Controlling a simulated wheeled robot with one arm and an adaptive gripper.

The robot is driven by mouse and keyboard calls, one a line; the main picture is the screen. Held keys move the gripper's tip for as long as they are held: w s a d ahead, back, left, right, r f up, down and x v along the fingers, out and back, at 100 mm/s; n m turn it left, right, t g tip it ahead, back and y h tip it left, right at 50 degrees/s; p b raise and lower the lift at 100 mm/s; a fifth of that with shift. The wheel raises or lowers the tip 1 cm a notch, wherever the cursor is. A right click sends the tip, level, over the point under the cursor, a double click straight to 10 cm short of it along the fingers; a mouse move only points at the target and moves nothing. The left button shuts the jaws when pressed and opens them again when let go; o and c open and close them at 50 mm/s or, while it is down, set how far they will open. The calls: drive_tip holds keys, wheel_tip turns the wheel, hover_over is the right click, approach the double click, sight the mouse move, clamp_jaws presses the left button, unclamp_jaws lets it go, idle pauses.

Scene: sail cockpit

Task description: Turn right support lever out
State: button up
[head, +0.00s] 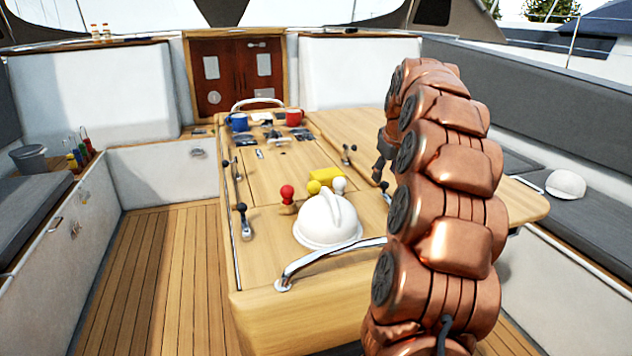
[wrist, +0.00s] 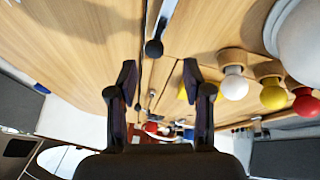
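The table (head: 265,260) has dark-knobbed metal levers along its left and right seams. On the right seam, a near lever (head: 386,192) is partly hidden by my arm and a farther lever (head: 347,155) is clear. In the wrist view a lever with a black ball knob (wrist: 154,47) lies close to the seam, just beyond my fingertips. A smaller lever (wrist: 138,107) shows farther along. My gripper (wrist: 157,78) is open and empty, with the knob above the gap between its fingers. In the head view my gripper (head: 381,160) is mostly hidden behind my arm, over the right seam.
A white helmet (head: 328,220), a red-knobbed piece (head: 287,196), a yellow ball (head: 313,187) and a white ball (head: 339,185) stand left of the near lever. A metal rail (head: 325,258) crosses the near edge. The right leaf (head: 440,150) looks bare where visible.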

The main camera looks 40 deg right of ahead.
drive_tip(key=s+a+r+p, duration=0.1)
drive_tip(key=a+r+p, duration=0.1)
drive_tip(key=a, duration=0.5)
drive_tip(key=s+a+r+y+p, duration=0.1)
drive_tip(key=a+r+p, duration=0.1)
drive_tip(key=a, duration=0.6)
drive_tip(key=s+a+r+n+g+y+p, duration=0.1)
drive_tip(key=a+r+p, duration=0.1)
drive_tip(key=a, duration=0.5)
drive_tip(key=shift+s+a+p, duration=0.1)
drive_tip(key=shift+a+p, duration=0.15)
drive_tip(key=shift+p, duration=0.1)
drive_tip(key=shift+s+a+g, duration=0.3)
drive_tip(key=shift+s+a, duration=0.05)
drive_tip(key=shift+a, duration=0.45)
